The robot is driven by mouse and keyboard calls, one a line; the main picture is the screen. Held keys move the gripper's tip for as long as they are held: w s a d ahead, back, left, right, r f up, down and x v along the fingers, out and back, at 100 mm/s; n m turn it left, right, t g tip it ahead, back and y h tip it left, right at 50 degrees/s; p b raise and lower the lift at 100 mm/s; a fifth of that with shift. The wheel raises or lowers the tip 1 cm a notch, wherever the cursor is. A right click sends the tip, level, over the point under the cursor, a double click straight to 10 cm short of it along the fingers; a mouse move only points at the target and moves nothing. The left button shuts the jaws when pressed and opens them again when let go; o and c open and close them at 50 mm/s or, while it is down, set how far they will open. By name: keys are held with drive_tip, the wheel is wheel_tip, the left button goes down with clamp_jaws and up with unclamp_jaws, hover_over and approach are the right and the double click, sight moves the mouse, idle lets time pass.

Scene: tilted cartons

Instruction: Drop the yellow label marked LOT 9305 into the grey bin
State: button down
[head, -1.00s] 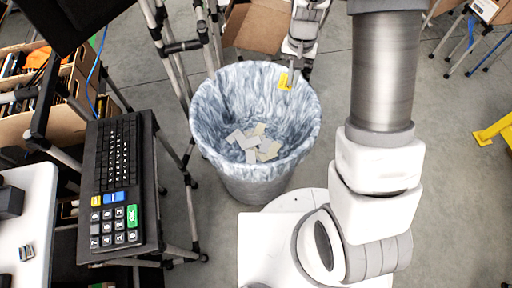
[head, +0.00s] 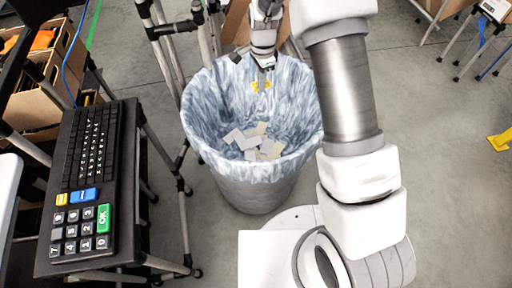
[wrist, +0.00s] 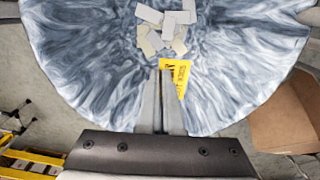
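The yellow label (head: 262,86) hangs from the tips of my gripper (head: 264,70). In the wrist view the label (wrist: 179,73) shows dark print, some of it upside down or sideways; I cannot read LOT 9305 on it. My gripper's two fingers (wrist: 161,80) are nearly together, with the label pinched at their ends. The grey bin (head: 252,190) has a blue-white marbled lining and is open at the top. My gripper and the label are over its opening, towards the back. Several pale slips (head: 258,142) lie at its bottom; they also show in the wrist view (wrist: 165,28).
A black keypad and keyboard (head: 90,185) stands on a stand left of the bin. Metal stand legs (head: 170,75) rise close to the bin's left side. A cardboard box (wrist: 286,120) is beside the bin in the wrist view. The floor at the right is mostly clear.

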wheel_tip(320, 180, down, 6)
drive_tip(key=b, duration=0.4)
drive_tip(key=c, duration=1.5)
unclamp_jaws()
drive_tip(key=shift+c, duration=0.2)
drive_tip(key=o, duration=0.5)
drive_tip(key=shift+o, duration=0.2)
drive_tip(key=shift+r, duration=0.15)
wheel_tip(320, 180, up, 17)
drive_tip(key=p, duration=0.3)
drive_tip(key=shift+s+r, duration=0.15)
drive_tip(key=shift+s, duration=0.1)
drive_tip(key=shift+d, duration=0.1)
